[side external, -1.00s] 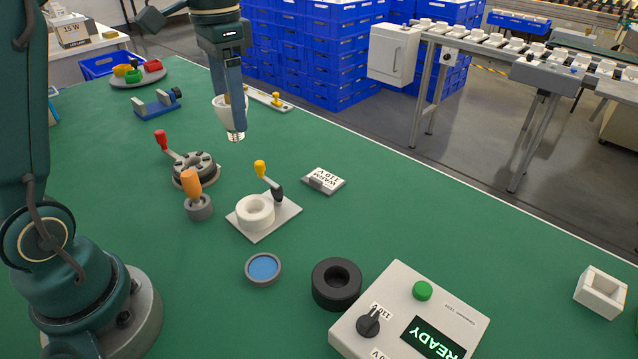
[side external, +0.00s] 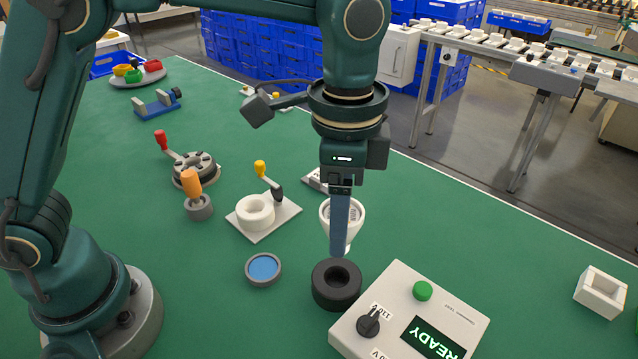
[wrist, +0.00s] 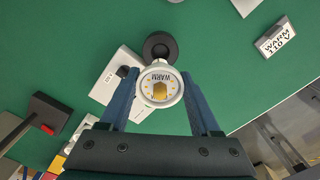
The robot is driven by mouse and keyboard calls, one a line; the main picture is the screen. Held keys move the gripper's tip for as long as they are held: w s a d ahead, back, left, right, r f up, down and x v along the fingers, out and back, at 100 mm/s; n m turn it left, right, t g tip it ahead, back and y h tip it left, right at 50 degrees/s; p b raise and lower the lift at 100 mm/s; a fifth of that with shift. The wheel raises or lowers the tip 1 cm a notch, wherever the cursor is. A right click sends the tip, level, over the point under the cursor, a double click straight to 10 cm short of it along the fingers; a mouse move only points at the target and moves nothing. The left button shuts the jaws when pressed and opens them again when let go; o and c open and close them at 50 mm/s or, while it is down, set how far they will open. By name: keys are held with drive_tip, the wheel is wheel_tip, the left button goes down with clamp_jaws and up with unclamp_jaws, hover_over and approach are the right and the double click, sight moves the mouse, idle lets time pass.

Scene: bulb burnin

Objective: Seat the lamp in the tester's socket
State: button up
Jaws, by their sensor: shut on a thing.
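My gripper (side external: 340,245) is shut on the white lamp (side external: 356,216), one finger on each side of it. In the wrist view, the lamp's round face (wrist: 160,88) points at the camera and reads WARM. The lamp hangs upright, partly behind a finger in the side view. Its metal base is mostly hidden. The black ring-shaped socket (side external: 337,286) stands beside the tester (side external: 440,308), and the lamp is above and slightly behind it, apart from it. The socket also shows just past the lamp in the wrist view (wrist: 160,46). The tester's screen reads READY.
A white fixture (side external: 288,212) with a yellow-tipped lever, an orange-handled tool (side external: 192,188), a blue-topped disc (side external: 263,268) and a red-levered turntable (side external: 195,172) stand to the left. A WARM 110 V sign (wrist: 275,38) lies behind. A white open block (side external: 602,292) sits far right.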

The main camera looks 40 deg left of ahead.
drive_tip(key=shift+f, duration=2.65)
drive_tip(key=shift+f, duration=0.3)
drive_tip(key=shift+f, duration=0.35)
drive_tip(key=shift+f, duration=0.85)
drive_tip(key=o, duration=1.4)
